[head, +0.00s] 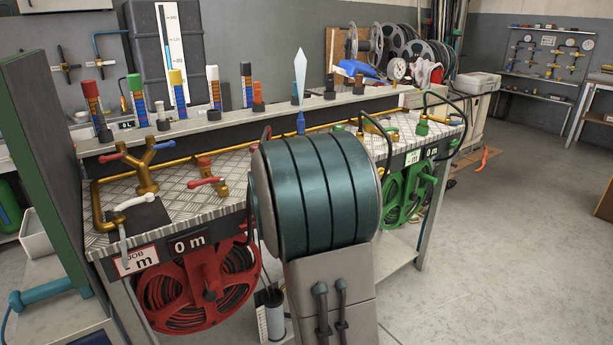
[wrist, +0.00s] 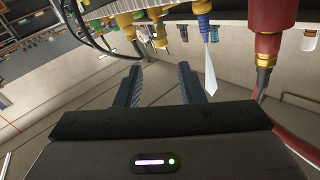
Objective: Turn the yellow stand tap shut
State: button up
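The brass pipework (head: 148,170) on the checker-plate bench top carries several taps, including a red-handled one (head: 206,182). A yellowish fitting (head: 378,126) shows at the right, just beyond my arm, partly hidden; I cannot tell whether it is the yellow stand tap or how its handle stands. In the wrist view a yellow fitting (wrist: 125,24) and a brass piece beside it show beyond my fingers. My gripper (wrist: 160,82) is open, with nothing between its fingers, and looks apart from these fittings. In the head view my arm hides it.
A red reel (head: 195,290) and a green reel (head: 405,195) hang under the bench front. A black hose (head: 447,98) arches at the right end. A blue nozzle with a pale tip (wrist: 207,60) and a red fitting (wrist: 270,30) lie near my fingers' right.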

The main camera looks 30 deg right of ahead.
jog(key=shift+s+a, duration=0.4)
jog(key=shift+a, duration=0.05)
